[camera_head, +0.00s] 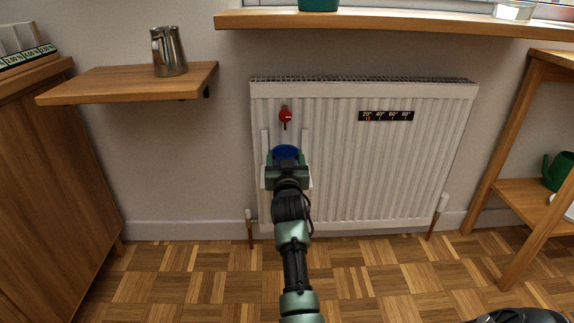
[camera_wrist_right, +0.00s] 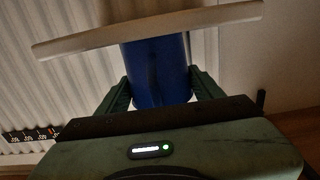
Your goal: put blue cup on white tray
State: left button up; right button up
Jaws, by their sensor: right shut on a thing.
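My right gripper (camera_head: 287,166) is shut on the blue cup (camera_head: 286,152), in front of the left part of the radiator. In the right wrist view the blue cup (camera_wrist_right: 157,75) sits between the two green fingers (camera_wrist_right: 160,92). The white tray (camera_head: 264,183) is at the radiator's front, mostly hidden behind my gripper, with pale upright strips above it. In the wrist view the tray's pale edge (camera_wrist_right: 150,29) crosses one end of the cup. I cannot tell whether the cup touches it. My left gripper is not in view.
A red valve-like item (camera_head: 285,115) is on the radiator (camera_head: 380,165) above the cup. A wooden shelf (camera_head: 130,83) with a metal jug (camera_head: 169,51) is at the left. A windowsill (camera_head: 400,23) runs above. A wooden rack (camera_head: 515,195) stands at the right.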

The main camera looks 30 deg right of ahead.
jog(key=shift+w+d+f, duration=0.1)
jog(key=shift+d+f, duration=0.05)
jog(key=o, duration=1.4)
jog(key=shift+o, duration=0.2)
